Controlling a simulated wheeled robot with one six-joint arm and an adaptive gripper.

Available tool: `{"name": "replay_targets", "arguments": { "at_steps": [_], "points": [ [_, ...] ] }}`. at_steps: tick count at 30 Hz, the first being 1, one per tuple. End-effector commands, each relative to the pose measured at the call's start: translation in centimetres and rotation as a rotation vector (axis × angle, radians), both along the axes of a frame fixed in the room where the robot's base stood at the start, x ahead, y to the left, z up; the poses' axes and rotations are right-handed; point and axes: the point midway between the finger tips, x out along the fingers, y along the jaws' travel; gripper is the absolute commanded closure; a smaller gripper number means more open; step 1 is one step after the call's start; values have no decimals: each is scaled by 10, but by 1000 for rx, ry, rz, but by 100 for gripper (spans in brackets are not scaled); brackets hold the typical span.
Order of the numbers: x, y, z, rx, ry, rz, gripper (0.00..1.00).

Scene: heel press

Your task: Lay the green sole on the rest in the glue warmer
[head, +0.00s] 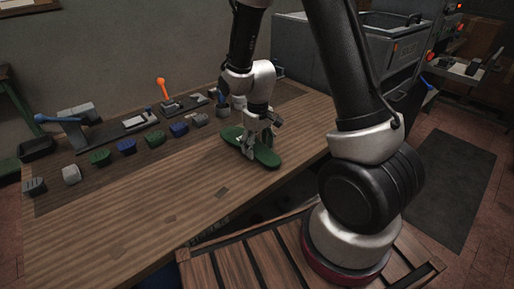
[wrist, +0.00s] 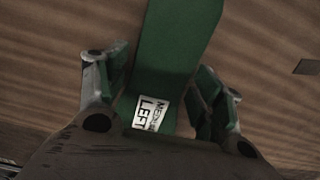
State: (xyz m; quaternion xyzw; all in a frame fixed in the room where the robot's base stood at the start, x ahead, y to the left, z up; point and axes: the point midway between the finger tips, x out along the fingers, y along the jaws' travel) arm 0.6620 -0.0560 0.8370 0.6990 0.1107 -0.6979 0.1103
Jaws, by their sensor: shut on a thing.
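The green sole (head: 264,157) is at the right part of the wooden bench, below my arm. My gripper (head: 254,147) is shut on it, with a finger on each side of its narrower middle. In the wrist view the green sole (wrist: 168,62) runs up between the fingers of my gripper (wrist: 160,95). A white label on it reads "LEFT", with a partly hidden word above. I cannot tell whether the sole touches the bench. The grey glue warmer (head: 395,55) appears to stand behind my arm at the upper right; its rest is not visible.
The wooden bench (head: 120,215) is clear at its front left. Several coloured heel blocks (head: 127,146) stand in a row along its back, with an orange-handled press (head: 163,88) and a blue-handled one (head: 60,118) behind. A slatted wooden surface (head: 235,268) lies at the front.

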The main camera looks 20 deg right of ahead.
Motion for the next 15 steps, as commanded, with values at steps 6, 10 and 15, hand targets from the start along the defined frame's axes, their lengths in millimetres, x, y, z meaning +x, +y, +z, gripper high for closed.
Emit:
{"name": "replay_targets", "arguments": {
  "at_steps": [6,10,15],
  "points": [
    [0,0,-11,0,-1,0,59],
    [0,0,-10,0,-1,0,59],
    [0,0,-12,0,0,0,18]
  ]
}}
